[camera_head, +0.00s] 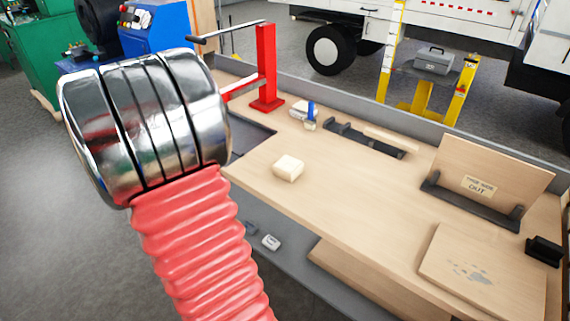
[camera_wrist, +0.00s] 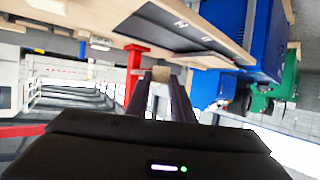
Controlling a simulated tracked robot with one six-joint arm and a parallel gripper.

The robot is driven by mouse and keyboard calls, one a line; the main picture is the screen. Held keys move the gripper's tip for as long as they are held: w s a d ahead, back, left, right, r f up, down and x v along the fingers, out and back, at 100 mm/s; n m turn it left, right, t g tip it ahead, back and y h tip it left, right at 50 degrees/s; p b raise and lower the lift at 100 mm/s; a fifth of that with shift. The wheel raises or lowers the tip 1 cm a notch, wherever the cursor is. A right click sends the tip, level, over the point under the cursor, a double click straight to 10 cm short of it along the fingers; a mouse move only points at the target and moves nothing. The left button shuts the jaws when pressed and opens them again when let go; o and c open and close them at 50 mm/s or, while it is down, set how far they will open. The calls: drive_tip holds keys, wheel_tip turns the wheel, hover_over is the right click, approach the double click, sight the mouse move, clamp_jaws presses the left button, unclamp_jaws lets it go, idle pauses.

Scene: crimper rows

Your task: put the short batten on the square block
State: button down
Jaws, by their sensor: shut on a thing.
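The square block (camera_head: 288,168) is a pale cream block lying on the bench top, left of the middle, with clear wood around it. In the wrist view my gripper (camera_wrist: 161,73) is shut on a small tan wooden piece (camera_wrist: 160,77), which looks like the short batten; only a small part shows between the fingertips. In the head view my arm's chrome and red bellows fill the left, and neither the gripper nor the held piece can be made out there.
A red stand with a lever (camera_head: 266,75) rises at the bench's back left. A black rack (camera_head: 350,135) with a light strip (camera_head: 392,140) beside it lies along the back. A labelled upright board (camera_head: 500,165) and a flat board (camera_head: 455,262) are at right. The bench middle is clear.

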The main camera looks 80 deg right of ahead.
drive_tip(key=s+d+m+g, duration=0.3)
drive_tip(key=s+d+g, duration=0.1)
drive_tip(key=s, duration=0.7)
drive_tip(key=s+d+f+m+g+y, duration=0.1)
drive_tip(key=s+d+m+g, duration=0.3)
drive_tip(key=s, duration=0.6)
drive_tip(key=shift+s, duration=0.4)
drive_tip(key=shift+f, duration=0.15)
approach(288, 168)
drive_tip(key=shift+w+d+r, duration=0.1)
drive_tip(key=shift+d+r, duration=1.55)
drive_tip(key=shift+f, duration=1.9)
drive_tip(key=shift+f, duration=0.15)
